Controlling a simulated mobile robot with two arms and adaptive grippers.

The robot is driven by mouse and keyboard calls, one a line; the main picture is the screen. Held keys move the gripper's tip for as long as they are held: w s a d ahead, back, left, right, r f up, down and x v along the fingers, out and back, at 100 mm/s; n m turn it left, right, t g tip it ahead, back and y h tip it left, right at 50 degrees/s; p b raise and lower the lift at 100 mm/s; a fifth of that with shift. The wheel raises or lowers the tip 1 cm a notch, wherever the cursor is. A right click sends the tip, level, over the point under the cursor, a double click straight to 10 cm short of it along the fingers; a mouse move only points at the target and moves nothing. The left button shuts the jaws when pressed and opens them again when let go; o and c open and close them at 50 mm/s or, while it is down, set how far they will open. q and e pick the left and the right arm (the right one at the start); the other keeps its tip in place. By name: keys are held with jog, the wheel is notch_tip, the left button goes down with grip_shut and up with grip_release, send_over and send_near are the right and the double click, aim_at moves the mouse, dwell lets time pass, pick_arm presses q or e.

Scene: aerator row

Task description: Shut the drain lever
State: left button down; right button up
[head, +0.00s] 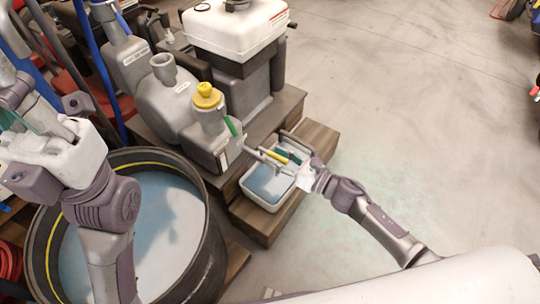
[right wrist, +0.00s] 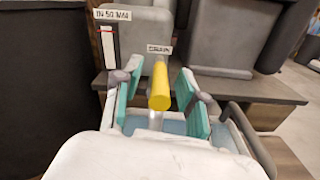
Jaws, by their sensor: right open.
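The yellow drain lever (right wrist: 160,88) shows in the right wrist view, below a small DRAIN label (right wrist: 159,49) on the grey tank. In the head view, the lever (head: 273,154) is a short yellow bar above a pale tray. My right gripper (head: 277,158) is open at the lever. In the right wrist view, its teal finger pads (right wrist: 160,100) stand on either side of the lever, with gaps visible on both sides. The lever's far end and mount are partly hidden. My left arm is at the left of the head view; its finger opening is unclear.
The pale tray (head: 247,196) holds bluish liquid on a wooden step (head: 250,227). The grey tank (head: 207,142) with a yellow cap (head: 207,96) stands behind it. A round dark tub (head: 211,250) is at left. The floor (head: 430,130) at right is clear.

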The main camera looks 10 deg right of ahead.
jog(key=shift+x, duration=1.4)
grip_shut()
